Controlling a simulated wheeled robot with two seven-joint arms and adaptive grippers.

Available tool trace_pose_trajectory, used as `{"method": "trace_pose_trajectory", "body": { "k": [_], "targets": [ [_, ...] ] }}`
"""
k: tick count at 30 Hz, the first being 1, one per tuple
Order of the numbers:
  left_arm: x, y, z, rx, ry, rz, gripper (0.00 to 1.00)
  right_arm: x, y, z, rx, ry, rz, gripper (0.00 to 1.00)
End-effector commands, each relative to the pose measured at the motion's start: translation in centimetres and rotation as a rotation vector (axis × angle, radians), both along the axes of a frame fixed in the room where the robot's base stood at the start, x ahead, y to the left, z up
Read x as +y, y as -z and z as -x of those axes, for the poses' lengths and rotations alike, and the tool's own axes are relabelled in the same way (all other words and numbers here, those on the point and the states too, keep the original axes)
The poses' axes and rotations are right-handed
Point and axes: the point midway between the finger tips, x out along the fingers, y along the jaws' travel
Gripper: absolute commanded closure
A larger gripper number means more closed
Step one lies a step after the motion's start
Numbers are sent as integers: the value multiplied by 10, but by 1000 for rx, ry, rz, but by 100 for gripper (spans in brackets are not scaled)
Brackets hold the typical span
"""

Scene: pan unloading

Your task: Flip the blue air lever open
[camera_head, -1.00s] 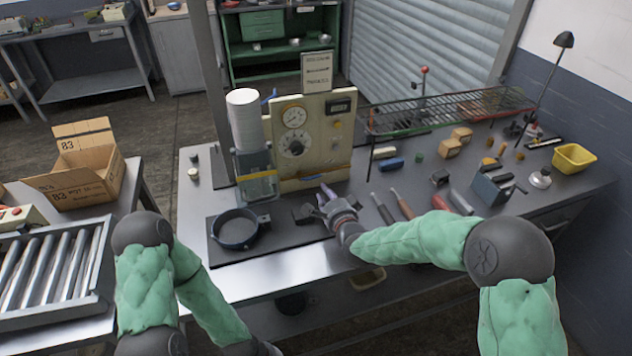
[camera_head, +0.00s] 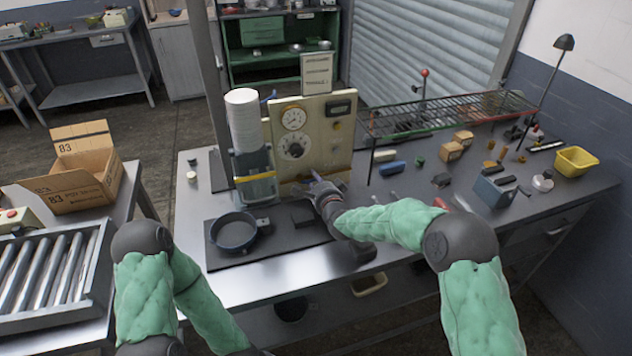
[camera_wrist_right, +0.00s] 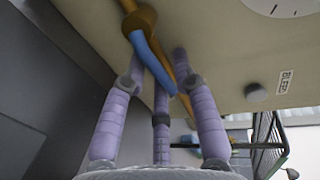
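The blue air lever (camera_wrist_right: 150,57) shows in the right wrist view, hanging slanted from a brass fitting (camera_wrist_right: 140,20) on the cream panel's face. My right gripper (camera_wrist_right: 158,64) has its purple fingers spread around the lower part of the lever, one on each side and a third below. The fingers look open; whether any touches the lever I cannot tell. In the head view the right gripper (camera_head: 316,180) is at the lower front of the cream panel (camera_head: 338,140) and hides the lever there. My left gripper is out of view; only its arm shows.
A dark round pan (camera_head: 233,232) sits on a black mat left of my right gripper. A stack of white discs (camera_head: 243,120) stands beside the panel. A wire rack (camera_head: 440,115) is raised at the right. Blocks and tools lie on the bench below it.

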Motion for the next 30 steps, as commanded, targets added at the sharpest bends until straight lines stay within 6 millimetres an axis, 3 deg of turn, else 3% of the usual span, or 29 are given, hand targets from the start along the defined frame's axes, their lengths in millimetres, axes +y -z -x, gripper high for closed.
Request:
{"method": "trace_pose_trajectory", "body": {
  "k": [3,6,13,22,30],
  "targets": [
    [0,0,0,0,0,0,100,0,0,0,0,0,0,72],
    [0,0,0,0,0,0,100,0,0,0,0,0,0,100],
    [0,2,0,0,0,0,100,0,1,0,1,0,-6,100],
    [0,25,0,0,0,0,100,0,7,0,30,0,-99,100],
    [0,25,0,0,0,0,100,0,5,0,38,0,-115,100]
  ]
}}
